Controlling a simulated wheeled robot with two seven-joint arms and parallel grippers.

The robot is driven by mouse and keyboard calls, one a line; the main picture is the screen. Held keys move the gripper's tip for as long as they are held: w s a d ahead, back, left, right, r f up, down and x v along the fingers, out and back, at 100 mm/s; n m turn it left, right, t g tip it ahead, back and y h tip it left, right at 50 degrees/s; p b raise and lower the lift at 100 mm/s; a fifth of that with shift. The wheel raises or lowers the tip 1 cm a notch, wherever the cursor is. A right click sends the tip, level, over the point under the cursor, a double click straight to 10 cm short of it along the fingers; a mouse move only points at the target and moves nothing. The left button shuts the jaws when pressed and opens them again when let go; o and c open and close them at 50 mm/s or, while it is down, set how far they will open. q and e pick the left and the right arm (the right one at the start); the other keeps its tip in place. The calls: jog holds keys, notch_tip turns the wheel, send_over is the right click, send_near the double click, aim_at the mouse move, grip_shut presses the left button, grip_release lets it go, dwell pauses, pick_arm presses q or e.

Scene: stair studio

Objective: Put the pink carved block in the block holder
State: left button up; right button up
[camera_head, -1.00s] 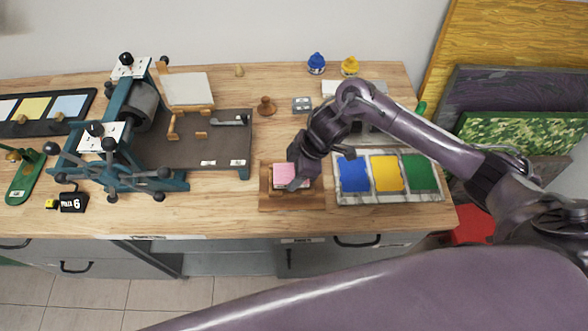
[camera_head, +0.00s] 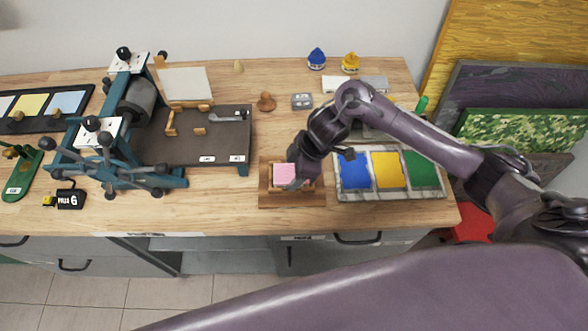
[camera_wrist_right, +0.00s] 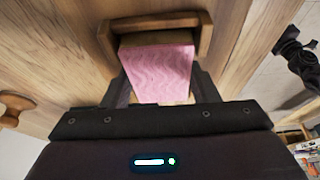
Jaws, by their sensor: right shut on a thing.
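The pink carved block (camera_head: 284,174) has a wavy pattern on its top face, which shows in the right wrist view (camera_wrist_right: 158,70). It is at the wooden block holder (camera_head: 292,199), inside the holder's raised wooden frame (camera_wrist_right: 155,22) or just over it; I cannot tell if it rests on the bottom. My right gripper (camera_head: 296,181) is shut on the block, with one dark finger on each side in the wrist view (camera_wrist_right: 158,88). The gripper hides the block's near end. My left gripper is not in view.
A teal printing press (camera_head: 175,180) stands to the left. A tray of blue, yellow and green ink (camera_head: 390,194) lies just right of the holder. A wooden knob (camera_head: 266,102) and a small grey box (camera_head: 302,101) stand behind it. The tabletop left of the holder is clear.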

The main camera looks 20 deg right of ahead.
dwell(0.4)
jog(key=o, duration=1.1)
notch_tip(320, 180, up, 8)
jog(key=p, duration=0.8)
dwell(0.4)
